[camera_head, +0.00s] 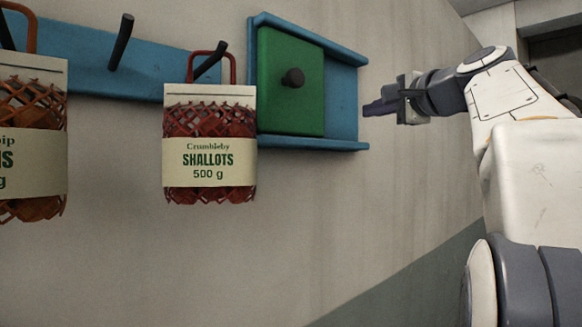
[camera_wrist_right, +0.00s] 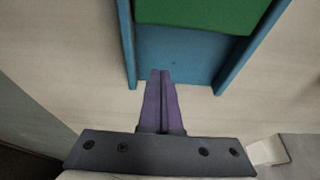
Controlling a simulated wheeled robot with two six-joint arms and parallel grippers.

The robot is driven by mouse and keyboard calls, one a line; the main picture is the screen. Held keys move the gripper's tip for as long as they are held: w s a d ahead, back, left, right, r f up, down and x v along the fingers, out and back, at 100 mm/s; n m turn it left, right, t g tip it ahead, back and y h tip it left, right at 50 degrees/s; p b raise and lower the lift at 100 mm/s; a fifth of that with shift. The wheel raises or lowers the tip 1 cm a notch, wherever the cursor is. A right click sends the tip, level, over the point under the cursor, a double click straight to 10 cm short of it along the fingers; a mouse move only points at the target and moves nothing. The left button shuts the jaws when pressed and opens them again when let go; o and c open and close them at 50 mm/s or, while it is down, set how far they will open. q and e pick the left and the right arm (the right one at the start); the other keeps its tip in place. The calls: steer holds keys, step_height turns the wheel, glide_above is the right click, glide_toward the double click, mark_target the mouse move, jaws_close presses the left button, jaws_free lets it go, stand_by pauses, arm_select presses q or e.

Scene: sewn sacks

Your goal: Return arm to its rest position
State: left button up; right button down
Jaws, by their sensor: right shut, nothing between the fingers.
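My right gripper (camera_head: 366,110) is at the right in the head view, just right of the open end of a blue wall frame (camera_head: 343,95). Its purple fingers are together with nothing between them, as the right wrist view (camera_wrist_right: 161,75) also shows. A green sliding panel (camera_head: 285,105) with a dark round knob (camera_head: 293,77) sits in the left part of the frame, apart from the gripper. The wrist view shows the green panel (camera_wrist_right: 195,14) beyond the fingertips, between the blue rails. My left gripper is in neither view.
A blue rail (camera_head: 85,52) with dark pegs runs along the wall at left. A net sack labelled Shallots (camera_head: 210,165) hangs from one peg by a red loop. Another net sack (camera_head: 30,150) hangs at the left edge, partly cut off. The wall below is bare.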

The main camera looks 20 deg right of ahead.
steer(key=w+a+f+n+g+y, duration=0.1)
steer(key=w+a+f+n+g, duration=0.1)
steer(key=a+f, duration=0.4)
steer(key=w+a+f+n+g+y+b, duration=0.1)
steer(key=w+a+f+n+g+y, duration=0.1)
steer(key=a+f, duration=0.5)
steer(key=w+a+f+n+g+y, duration=0.2)
steer(key=a+f, duration=0.4)
steer(key=f, duration=0.6)
steer(key=shift+w+a+n+g+b, duration=0.15)
steer(key=shift+n+g+b, duration=0.2)
steer(key=shift+n+g, duration=0.2)
steer(key=s+a+f+n+g+b, duration=0.1)
steer(key=s+a+f+n+g, duration=0.25)
steer(key=a+f, duration=0.45)
steer(key=s+a+f+n+g, duration=0.25)
steer(key=s+a+f, duration=0.25)
steer(key=f, duration=0.4)
steer(key=s+a+f+n+g+h+b, duration=0.1)
steer(key=s+f+n+g, duration=0.4)
steer(key=s+f+n, duration=0.7)
steer(key=s+a+f+h, duration=0.1)
steer(key=s+f+h, duration=0.1)
steer(key=s+f, duration=0.5)
steer(key=shift+s+h, duration=0.3)
steer(key=shift+s, duration=0.85)
steer(key=shift+f, duration=0.1)
